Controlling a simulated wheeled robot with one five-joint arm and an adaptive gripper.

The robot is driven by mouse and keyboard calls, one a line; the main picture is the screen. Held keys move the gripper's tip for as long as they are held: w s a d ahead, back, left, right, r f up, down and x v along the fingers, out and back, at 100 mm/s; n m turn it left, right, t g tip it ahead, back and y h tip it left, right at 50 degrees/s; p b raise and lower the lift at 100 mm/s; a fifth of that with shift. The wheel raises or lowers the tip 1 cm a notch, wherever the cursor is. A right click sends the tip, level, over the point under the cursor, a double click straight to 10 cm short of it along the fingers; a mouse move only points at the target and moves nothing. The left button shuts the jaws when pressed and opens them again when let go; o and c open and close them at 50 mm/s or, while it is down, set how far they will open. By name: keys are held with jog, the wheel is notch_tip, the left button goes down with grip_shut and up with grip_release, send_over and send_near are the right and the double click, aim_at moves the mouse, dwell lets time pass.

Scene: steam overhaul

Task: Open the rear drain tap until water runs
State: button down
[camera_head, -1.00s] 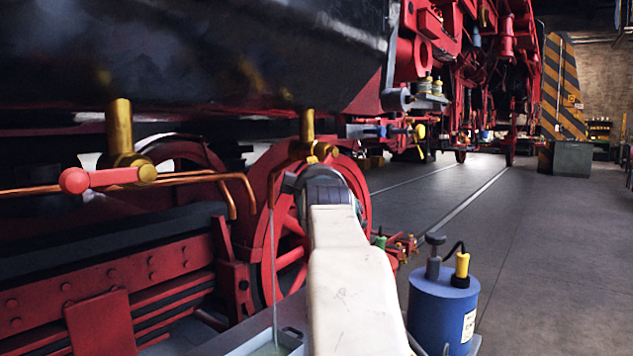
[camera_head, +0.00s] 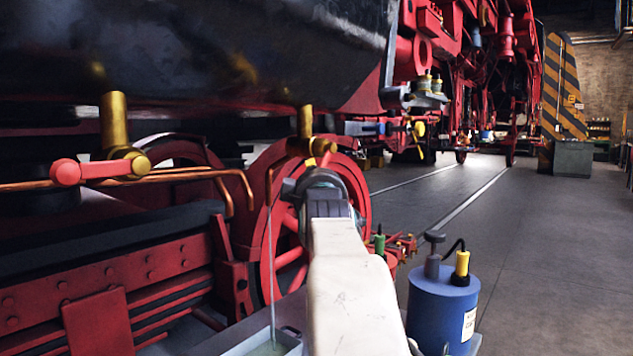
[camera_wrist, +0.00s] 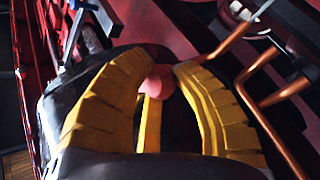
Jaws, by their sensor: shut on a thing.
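Two brass drain taps hang under the black boiler. The near-left tap (camera_head: 128,160) has a red-knobbed lever (camera_head: 85,172) pointing left. The farther tap (camera_head: 305,125) stands just beyond the end of my arm, and its lever is hidden there. In the wrist view, the yellow fingers of my gripper (camera_wrist: 157,75) are shut around a red knob (camera_wrist: 155,83) with a brass-coloured bar (camera_wrist: 152,118) below it. A thin pale stream (camera_head: 270,240) falls from beside the farther tap into a grey tray (camera_head: 240,348). The labels do not show which tap is the rear one.
A blue canister (camera_head: 440,310) with a yellow-topped fitting stands right of my arm. Copper pipes (camera_head: 200,175) run by the taps, and a red wheel (camera_head: 275,225) is behind. The grey floor at right is clear up to a striped post (camera_head: 562,85).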

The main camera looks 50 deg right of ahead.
jog(key=shift+f, duration=0.2)
jog(key=c, duration=0.9)
grip_release()
jog(key=shift+r, duration=0.1)
jog(key=shift+c, duration=0.2)
jog(key=v, duration=1.2)
